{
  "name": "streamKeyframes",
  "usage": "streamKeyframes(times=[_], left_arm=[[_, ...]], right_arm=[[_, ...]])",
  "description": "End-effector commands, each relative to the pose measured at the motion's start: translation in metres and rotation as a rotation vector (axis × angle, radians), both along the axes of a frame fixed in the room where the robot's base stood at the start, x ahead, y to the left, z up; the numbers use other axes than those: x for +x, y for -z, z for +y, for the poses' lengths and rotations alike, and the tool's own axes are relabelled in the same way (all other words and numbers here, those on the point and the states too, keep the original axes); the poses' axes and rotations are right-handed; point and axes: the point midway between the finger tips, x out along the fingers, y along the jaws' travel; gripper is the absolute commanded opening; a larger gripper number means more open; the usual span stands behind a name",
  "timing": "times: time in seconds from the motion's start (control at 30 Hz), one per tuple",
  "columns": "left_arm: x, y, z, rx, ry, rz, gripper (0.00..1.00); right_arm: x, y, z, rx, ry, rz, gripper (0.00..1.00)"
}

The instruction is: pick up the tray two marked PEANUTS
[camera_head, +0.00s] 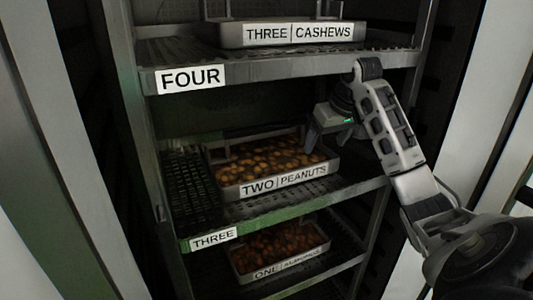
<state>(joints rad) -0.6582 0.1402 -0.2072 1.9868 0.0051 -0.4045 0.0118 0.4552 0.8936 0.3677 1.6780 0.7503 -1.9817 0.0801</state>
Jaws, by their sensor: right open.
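The tray marked TWO PEANUTS (234,191) is a grey metal tray full of brown nuts. It sits on the rack shelf labelled THREE (214,238), with its label facing me. My right gripper (327,138) hangs from my right arm, which comes in from the right. It is open, its fingers pointing down over the right rear part of the tray. The fingers are dark and small, and I cannot tell whether they touch the tray. My left gripper is not in view.
A tray marked THREE CASHEWS (290,33) sits on the shelf labelled FOUR (190,78) above. A tray marked ONE (283,266) sits on the shelf below. Metal rack posts stand at left and right. The left part of shelf THREE (188,190) is bare.

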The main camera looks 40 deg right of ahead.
Motion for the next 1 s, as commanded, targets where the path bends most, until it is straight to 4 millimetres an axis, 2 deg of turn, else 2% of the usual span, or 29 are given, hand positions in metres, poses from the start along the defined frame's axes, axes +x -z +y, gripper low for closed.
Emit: streamKeyframes(times=[0.1, 0.33, 0.5, 0.6, 0.7, 0.97, 1.0], left_arm=[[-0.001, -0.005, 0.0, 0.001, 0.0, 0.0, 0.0], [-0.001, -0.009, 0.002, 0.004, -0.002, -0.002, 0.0], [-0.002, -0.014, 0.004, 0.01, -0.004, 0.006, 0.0], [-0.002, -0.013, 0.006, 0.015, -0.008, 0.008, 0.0], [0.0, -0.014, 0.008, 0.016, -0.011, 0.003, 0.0], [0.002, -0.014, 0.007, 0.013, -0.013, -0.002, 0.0], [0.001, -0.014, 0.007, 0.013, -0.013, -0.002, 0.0]], right_arm=[[0.015, -0.003, -0.005, 0.0, 0.001, 0.0, 0.78], [0.03, -0.003, -0.009, 0.0, 0.0, -0.001, 0.78], [0.054, -0.002, -0.017, 0.002, 0.001, 0.001, 0.78], [0.058, 0.017, -0.018, 0.001, -0.001, 0.004, 0.78], [0.061, 0.025, -0.019, -0.001, -0.001, 0.002, 0.78], [0.062, 0.028, -0.02, -0.002, 0.0, 0.0, 0.78], [0.062, 0.028, -0.02, -0.002, 0.0, 0.0, 0.7]])
